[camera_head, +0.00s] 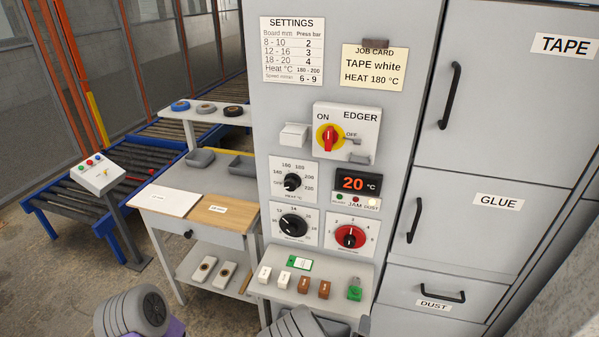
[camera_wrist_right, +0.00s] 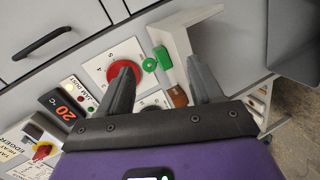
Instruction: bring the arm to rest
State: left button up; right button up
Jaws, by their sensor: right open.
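My right gripper (camera_head: 335,325) shows only in part at the bottom edge of the head view, just in front of the small shelf below the control panel. In the right wrist view my right gripper (camera_wrist_right: 160,66) is open, with its two dark fingers apart and nothing between them. The red-ringed knob (camera_wrist_right: 114,67) and the small shelf (camera_wrist_right: 172,45) lie beyond the fingers. A grey and purple part of my own arm shows at the bottom left of the head view. My left gripper is out of the picture.
The edger panel (camera_head: 333,128) carries a switch, knobs and a display reading 20 °C. A workbench (camera_head: 195,228) and roller conveyor (camera_head: 85,210) stand left.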

jog(key=s+f+m+g+y, duration=0.3)
jog(key=s+f+m+g, duration=0.5)
jog(key=s+f, duration=0.45)
jog(key=s+a+f+m+g+y, duration=0.1)
jog(key=s+a+m+g+y, duration=0.4)
jog(key=s+a+m+y, duration=0.1)
jog(key=shift+s+a, duration=0.5)
jog(key=shift+a, duration=0.05)
